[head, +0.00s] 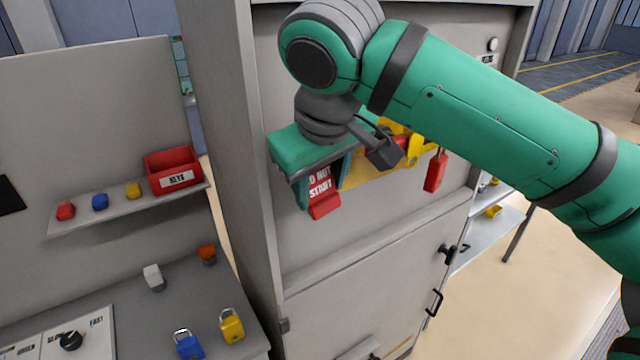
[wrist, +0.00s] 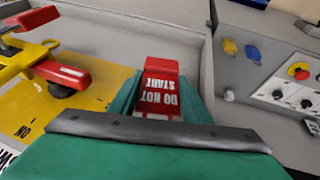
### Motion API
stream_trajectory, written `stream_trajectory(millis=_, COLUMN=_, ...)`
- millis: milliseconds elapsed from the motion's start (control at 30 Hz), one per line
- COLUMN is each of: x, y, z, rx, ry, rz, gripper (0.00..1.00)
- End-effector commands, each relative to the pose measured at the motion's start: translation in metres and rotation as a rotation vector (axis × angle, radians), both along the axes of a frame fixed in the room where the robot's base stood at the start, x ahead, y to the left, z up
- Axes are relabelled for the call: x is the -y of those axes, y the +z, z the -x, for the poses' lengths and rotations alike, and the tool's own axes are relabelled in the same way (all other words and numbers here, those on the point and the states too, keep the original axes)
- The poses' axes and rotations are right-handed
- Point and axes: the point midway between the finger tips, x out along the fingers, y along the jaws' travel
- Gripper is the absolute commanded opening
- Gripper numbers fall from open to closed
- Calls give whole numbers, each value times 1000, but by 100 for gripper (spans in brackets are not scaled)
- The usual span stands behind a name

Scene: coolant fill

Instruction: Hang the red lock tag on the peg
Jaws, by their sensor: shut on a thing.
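The red lock tag (head: 321,188), lettered "DO NOT START", is held between the teal fingers of my gripper (head: 318,181) in front of the grey cabinet. In the wrist view the tag (wrist: 160,97) sits between both fingers of my gripper (wrist: 160,100), its lettering upside down. My gripper is shut on it. A yellow plate (head: 362,170) with red and yellow parts is on the cabinet just right of my gripper, partly behind my arm. I cannot make out the peg for certain in either view.
A red part (head: 435,172) hangs at the plate's right side. Left of the cabinet, a shelf holds a red "KEYS" bin (head: 172,171) and small coloured items. Below it, a blue padlock (head: 188,345) and a yellow padlock (head: 231,325) lie on the bench.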

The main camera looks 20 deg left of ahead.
Motion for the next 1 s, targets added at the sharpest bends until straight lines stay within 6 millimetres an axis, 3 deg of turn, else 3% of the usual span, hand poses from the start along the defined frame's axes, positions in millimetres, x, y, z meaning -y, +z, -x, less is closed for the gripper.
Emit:
stream_trajectory(millis=267, x=0, y=0, z=0, rx=0, ry=0, rz=0, gripper=22)
stream_trajectory(millis=300, x=0, y=0, z=0, rx=0, ry=0, rz=0, gripper=53)
stream_trajectory(millis=367, x=0, y=0, z=0, rx=0, ry=0, rz=0, gripper=65)
stream_trajectory(millis=733, x=0, y=3, z=1, rx=0, ry=0, rz=0, gripper=65)
stream_trajectory(millis=1000, x=7, y=40, z=17, rx=2, ry=1, rz=-2, gripper=65)
